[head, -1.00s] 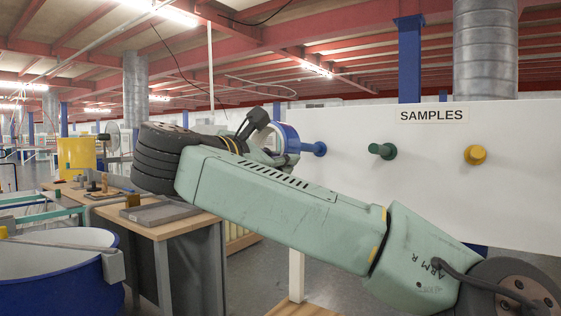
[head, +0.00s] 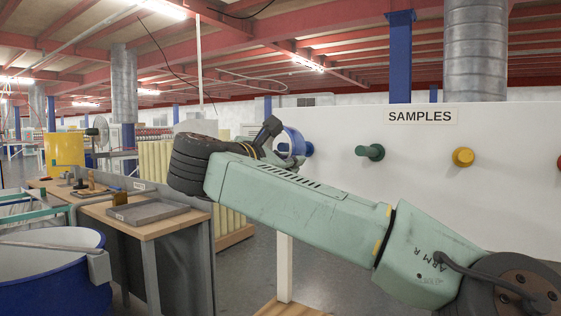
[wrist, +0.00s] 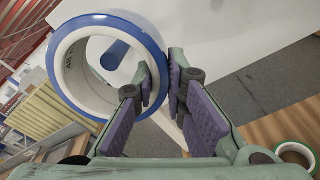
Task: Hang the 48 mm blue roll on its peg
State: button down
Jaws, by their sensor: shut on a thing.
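The blue roll (wrist: 72,88), a wide ring with blue edges and a pale inside, is held upright in my gripper (wrist: 160,82). The fingers pinch its right wall in the wrist view. In the head view, the roll (head: 289,143) is partly hidden behind my gripper (head: 268,137). The blue peg (head: 309,149) on the white board shows just to the right of the roll. Through the roll's hole, the wrist view shows the peg (wrist: 114,54), inside the opening's outline. I cannot tell whether its tip is inside the ring.
The white board (head: 470,210) with the SAMPLES sign also bears a green peg (head: 370,152), a yellow peg (head: 463,157) and a red peg (head: 559,163). A green roll (wrist: 295,153) lies on wood at lower right. A workbench (head: 155,228) and blue tub (head: 50,285) stand left.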

jog(key=b+x, duration=0.2)
jog(key=x, duration=0.7)
jog(key=shift+w+d, duration=0.1)
jog(key=shift+d, duration=0.05)
jog(key=shift+f+b, duration=0.2)
jog(key=shift+b, duration=0.15)
jog(key=shift+w+a+f+b, duration=0.1)
jog(key=shift+f+b, duration=0.35)
jog(key=shift+b, duration=0.15)
jog(key=shift+w+a+f+b, duration=0.1)
jog(key=shift+f+b, duration=0.35)
jog(key=shift+b, duration=0.15)
jog(key=c, duration=1.6)
grip_release()
jog(key=shift+o, duration=0.2)
jog(key=shift+s, duration=0.1)
jog(key=v, duration=1.2)
